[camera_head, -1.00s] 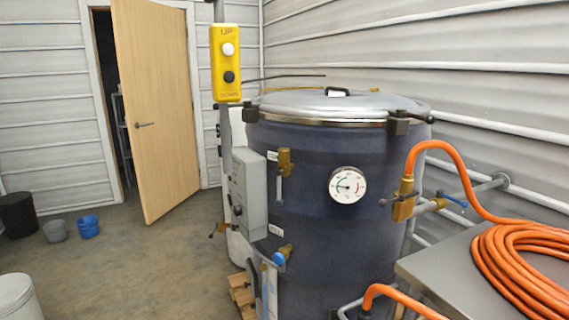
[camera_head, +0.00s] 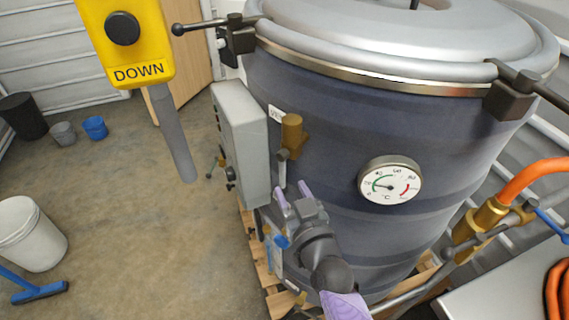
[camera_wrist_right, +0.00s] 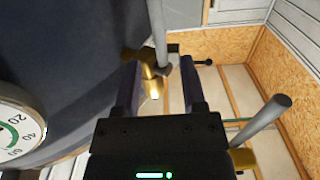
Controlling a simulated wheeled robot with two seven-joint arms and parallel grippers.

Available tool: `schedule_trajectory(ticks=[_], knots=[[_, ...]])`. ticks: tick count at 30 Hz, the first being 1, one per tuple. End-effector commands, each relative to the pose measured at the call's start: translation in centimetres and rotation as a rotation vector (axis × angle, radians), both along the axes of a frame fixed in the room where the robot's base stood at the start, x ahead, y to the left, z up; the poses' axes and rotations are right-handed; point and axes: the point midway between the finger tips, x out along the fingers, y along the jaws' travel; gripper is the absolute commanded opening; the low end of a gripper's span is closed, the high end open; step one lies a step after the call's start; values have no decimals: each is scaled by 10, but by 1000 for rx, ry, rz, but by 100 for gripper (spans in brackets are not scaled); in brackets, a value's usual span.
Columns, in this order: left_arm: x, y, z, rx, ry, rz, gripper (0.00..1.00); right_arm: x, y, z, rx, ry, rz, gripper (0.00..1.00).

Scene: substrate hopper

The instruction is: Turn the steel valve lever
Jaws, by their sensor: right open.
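The steel valve lever (camera_head: 282,170) is a short grey rod hanging down from a brass valve body (camera_head: 291,132) on the dark blue tank, beside a small white label. My right gripper (camera_head: 292,190) is open, its fingertips just below the lever's lower end. In the right wrist view the two dark fingers (camera_wrist_right: 160,88) are apart. Another brass fitting (camera_wrist_right: 151,82) with a grey rod appears between the fingers; contact cannot be told. My left gripper is not in view.
A grey control box (camera_head: 240,140) stands close left of the valve. A dial thermometer (camera_head: 390,182) is to the right, and a brass hose valve (camera_head: 478,222) lies farther right. The yellow pendant (camera_head: 128,40) hangs at upper left. The floor at left is mostly free.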

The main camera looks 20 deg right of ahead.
Motion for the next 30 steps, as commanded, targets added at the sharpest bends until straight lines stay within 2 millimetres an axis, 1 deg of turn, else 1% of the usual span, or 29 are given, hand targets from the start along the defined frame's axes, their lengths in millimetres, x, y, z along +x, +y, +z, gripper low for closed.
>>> schedule_trajectory(ticks=[1, 3, 7, 9, 12, 18, 19, 20, 21, 23, 24, 26, 27, 30], knots=[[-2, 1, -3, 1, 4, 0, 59, 13, 1, 0, 2, -4, 0, 53], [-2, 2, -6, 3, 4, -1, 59, 28, 1, -1, 1, -2, 0, 53], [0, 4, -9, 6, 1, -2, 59, 48, 2, -2, 1, 0, 1, 53], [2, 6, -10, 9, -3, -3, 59, 55, 2, -1, 0, 1, 1, 53], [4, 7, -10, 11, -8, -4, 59, 59, 3, -1, 0, 3, 2, 53], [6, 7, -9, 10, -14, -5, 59, 60, 3, -1, 0, 3, 2, 53], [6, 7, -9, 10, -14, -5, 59, 60, 3, -1, 0, 3, 2, 51], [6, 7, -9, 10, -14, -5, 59, 60, 3, -1, 0, 3, 2, 44], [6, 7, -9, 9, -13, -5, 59, 59, 3, -1, 0, 3, 1, 36], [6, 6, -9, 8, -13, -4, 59, 59, 3, -1, 0, 3, 1, 23], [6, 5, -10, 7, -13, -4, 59, 59, 3, -1, 0, 3, 1, 15], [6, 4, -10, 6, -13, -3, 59, 59, 3, -1, 0, 3, 1, 2], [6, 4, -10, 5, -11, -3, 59, 59, 3, -1, 0, 3, 1, 0], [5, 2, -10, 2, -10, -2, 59, 59, 3, -1, 0, 3, 1, 0]])
